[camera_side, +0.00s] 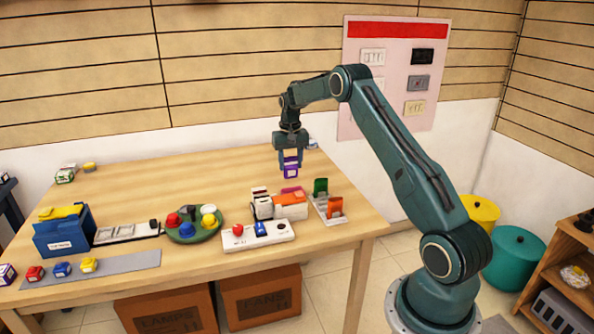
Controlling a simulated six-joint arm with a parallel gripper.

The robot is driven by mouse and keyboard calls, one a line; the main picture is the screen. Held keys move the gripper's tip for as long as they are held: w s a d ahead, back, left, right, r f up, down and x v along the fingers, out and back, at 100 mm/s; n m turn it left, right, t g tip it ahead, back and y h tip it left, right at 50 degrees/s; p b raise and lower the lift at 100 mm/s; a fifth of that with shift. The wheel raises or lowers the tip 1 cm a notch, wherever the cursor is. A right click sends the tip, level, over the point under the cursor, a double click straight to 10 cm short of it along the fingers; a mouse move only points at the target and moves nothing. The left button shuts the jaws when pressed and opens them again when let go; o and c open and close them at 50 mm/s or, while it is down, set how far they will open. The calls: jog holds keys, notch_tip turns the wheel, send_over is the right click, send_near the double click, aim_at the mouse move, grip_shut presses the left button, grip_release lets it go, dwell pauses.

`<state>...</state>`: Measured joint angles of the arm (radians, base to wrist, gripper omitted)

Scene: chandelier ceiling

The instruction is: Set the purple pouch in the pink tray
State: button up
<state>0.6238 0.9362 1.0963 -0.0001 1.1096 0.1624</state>
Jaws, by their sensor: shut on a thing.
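My gripper (290,157) points down over the back right part of the table. It is shut on a small purple pouch (291,173) with a pale label on its front. The gap between the pouch and the table is too small to judge. A low pink patch (292,190) shows just in front of and below the pouch. It may be the pink tray, but an orange and white object hides most of it.
The orange and white object (291,207), a rack with green and orange pieces (328,205) and a white panel (258,235) stand in front of my gripper. A green plate (195,237) with coloured knobs lies left. The table's (180,180) back middle is clear.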

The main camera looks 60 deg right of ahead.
aim_at(293, 177)
jog(key=shift+s+d, duration=0.25)
jog(key=shift+d, duration=0.1)
jog(key=shift+f, duration=0.15)
jog(key=shift+f, duration=2.3)
jog(key=shift+f, duration=1.1)
dwell(1.4)
jog(key=o, duration=1.5)
jog(key=shift+r, duration=0.1)
